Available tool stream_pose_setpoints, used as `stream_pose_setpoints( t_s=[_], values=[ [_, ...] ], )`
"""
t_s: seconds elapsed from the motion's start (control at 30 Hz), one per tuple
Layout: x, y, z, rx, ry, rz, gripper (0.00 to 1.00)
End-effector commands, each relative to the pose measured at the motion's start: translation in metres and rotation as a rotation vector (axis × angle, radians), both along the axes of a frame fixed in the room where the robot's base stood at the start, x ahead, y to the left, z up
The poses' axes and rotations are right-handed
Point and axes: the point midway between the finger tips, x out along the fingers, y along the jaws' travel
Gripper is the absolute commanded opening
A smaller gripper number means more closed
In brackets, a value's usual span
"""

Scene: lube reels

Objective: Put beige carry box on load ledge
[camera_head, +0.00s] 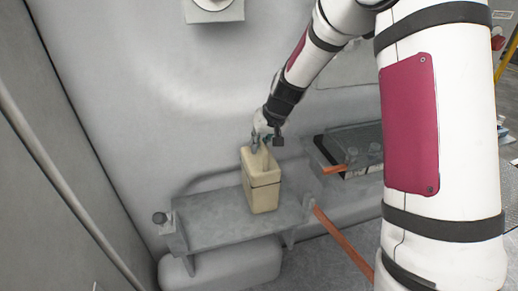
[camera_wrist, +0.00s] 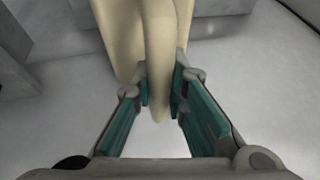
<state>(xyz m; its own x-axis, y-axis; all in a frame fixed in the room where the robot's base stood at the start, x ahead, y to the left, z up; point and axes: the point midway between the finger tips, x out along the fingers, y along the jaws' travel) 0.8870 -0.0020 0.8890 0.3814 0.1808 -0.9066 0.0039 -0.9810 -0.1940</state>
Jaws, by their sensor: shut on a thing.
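The beige carry box (camera_head: 262,187) is upright, at or just above the grey load ledge (camera_head: 215,222); I cannot tell for sure whether its base touches. The ledge is a flat grey shelf against the wall. My gripper (camera_head: 260,143) is at the top of the box, at its far rim. In the wrist view my gripper (camera_wrist: 160,92) has its teal-padded fingers closed on either side of a beige part of the carry box (camera_wrist: 158,45). The far side of the box is hidden in the head view.
A dark flat case (camera_head: 352,145) with an orange handle lies to the right of the ledge. An orange bar (camera_head: 342,240) runs from the ledge's right end toward the front. The ledge is bare left of the box.

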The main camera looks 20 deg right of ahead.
Motion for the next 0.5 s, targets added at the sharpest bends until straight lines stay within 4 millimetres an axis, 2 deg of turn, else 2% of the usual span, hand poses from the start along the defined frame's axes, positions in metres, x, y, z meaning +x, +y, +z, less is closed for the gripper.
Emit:
stream_pose_setpoints(
  t_s=[0.17,0.5],
  values=[
    [0.001,0.001,-0.018,0.0,-0.002,0.002,0.0],
    [0.001,0.0,-0.02,-0.001,-0.003,0.001,0.0]
  ],
)
